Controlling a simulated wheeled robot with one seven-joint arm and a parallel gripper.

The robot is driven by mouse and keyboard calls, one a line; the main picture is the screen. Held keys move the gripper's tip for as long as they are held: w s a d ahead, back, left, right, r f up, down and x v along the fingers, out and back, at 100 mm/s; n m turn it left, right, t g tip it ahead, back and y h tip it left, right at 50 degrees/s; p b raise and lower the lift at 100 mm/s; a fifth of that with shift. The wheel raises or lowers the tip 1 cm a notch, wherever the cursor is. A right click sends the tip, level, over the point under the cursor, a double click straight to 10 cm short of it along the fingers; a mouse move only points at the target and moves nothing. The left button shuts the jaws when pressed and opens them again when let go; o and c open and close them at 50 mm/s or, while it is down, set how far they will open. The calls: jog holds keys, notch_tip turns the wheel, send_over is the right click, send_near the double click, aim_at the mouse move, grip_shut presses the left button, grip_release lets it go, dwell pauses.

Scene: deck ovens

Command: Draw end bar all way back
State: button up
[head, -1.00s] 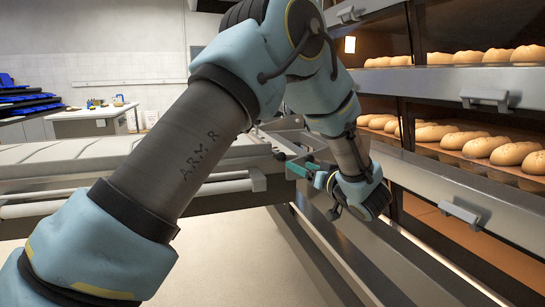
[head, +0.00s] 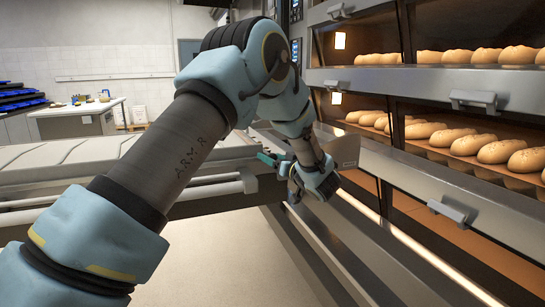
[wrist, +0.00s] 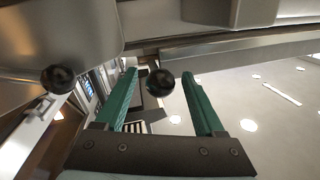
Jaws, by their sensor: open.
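The loader (head: 110,152) carries a pale cloth belt and lies across the left and middle of the head view. Its end meets my gripper (head: 270,158), whose teal fingers show there small and partly hidden by my wrist. In the wrist view my gripper (wrist: 159,78) is open, with one teal finger on each side of a round black knob (wrist: 161,83). Contact with the knob cannot be told. A second black knob (wrist: 57,78) on a pale metal piece lies to the left. I cannot clearly make out the end bar itself.
The deck oven (head: 440,170) stands at the right, with bread loaves (head: 500,150) behind its decks and handles (head: 473,100) projecting. Metal rails (head: 330,250) run beneath my gripper. Open floor (head: 215,260) lies below the loader. A white counter (head: 80,108) stands far left.

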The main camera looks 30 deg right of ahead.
grip_shut()
dwell(0.6)
dwell(0.9)
